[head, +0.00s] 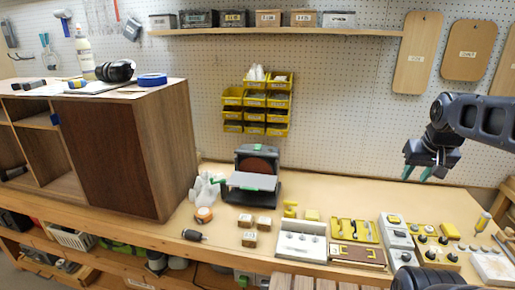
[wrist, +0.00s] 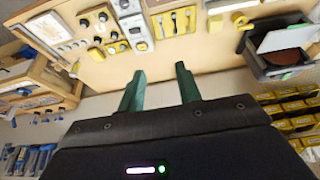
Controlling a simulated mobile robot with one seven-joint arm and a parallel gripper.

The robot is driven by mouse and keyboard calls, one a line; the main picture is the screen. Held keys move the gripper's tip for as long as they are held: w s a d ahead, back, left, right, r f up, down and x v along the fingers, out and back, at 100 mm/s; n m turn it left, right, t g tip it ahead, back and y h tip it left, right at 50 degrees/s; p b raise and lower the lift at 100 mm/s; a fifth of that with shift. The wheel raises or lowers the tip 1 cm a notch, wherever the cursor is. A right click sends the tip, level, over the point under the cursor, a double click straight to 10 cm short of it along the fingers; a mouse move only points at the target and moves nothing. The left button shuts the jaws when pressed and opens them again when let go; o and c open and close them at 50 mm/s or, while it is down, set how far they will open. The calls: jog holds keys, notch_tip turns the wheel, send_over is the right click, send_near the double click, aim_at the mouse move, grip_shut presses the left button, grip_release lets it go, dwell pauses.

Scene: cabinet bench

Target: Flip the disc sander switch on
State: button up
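The disc sander (head: 253,175) stands on the bench against the pegboard, left of centre in the head view. It has a dark body, a brown disc, a grey tilted table and small green parts at its top and front. It also shows at the upper right of the wrist view (wrist: 285,45). I cannot make out the switch or its state. My gripper (head: 417,172) hangs above the right part of the bench, well right of the sander and apart from it. In the wrist view its two green fingers (wrist: 160,85) are spread with nothing between them.
A brown cabinet (head: 130,150) stands left of the sander. Orange tape (head: 204,215) and small wooden blocks (head: 249,239) lie in front. Yellow bins (head: 256,105) hang behind. Trays, tools and switch boxes (head: 396,235) fill the front right. Bare bench lies between sander and gripper.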

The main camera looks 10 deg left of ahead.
jog(key=shift+w+r, duration=0.1)
jog(key=shift+w, duration=0.05)
jog(key=c, duration=0.3)
jog(key=w+a+r+n, duration=0.1)
jog(key=w+a+r, duration=0.1)
jog(key=w, duration=0.2)
jog(key=w+a+r+n, duration=0.2)
jog(key=w+r, duration=0.1)
jog(key=w, duration=0.2)
jog(key=w+a+r+n+g, duration=0.1)
jog(key=w+a+r+n, duration=0.1)
jog(key=w, duration=0.3)
jog(key=shift+a+r, duration=0.4)
jog(key=shift+a, duration=0.15)
grip_shut()
jog(key=w+a+n+g, duration=0.1)
jog(key=w+a+n, duration=0.3)
jog(key=w+a, duration=0.8)
jog(key=w+a+n, duration=0.4)
jog(key=w+a, duration=0.5)
jog(key=a, duration=0.5)
jog(key=w+a+f+n, duration=0.2)
jog(key=a+f, duration=0.2)
jog(key=a, duration=0.5)
jog(key=w+a+f+n+g, duration=0.1)
jog(key=w+a+f+n, duration=0.2)
jog(key=a, duration=0.6)
jog(key=shift+a+f, duration=0.3)
jog(key=shift+f, duration=0.25)
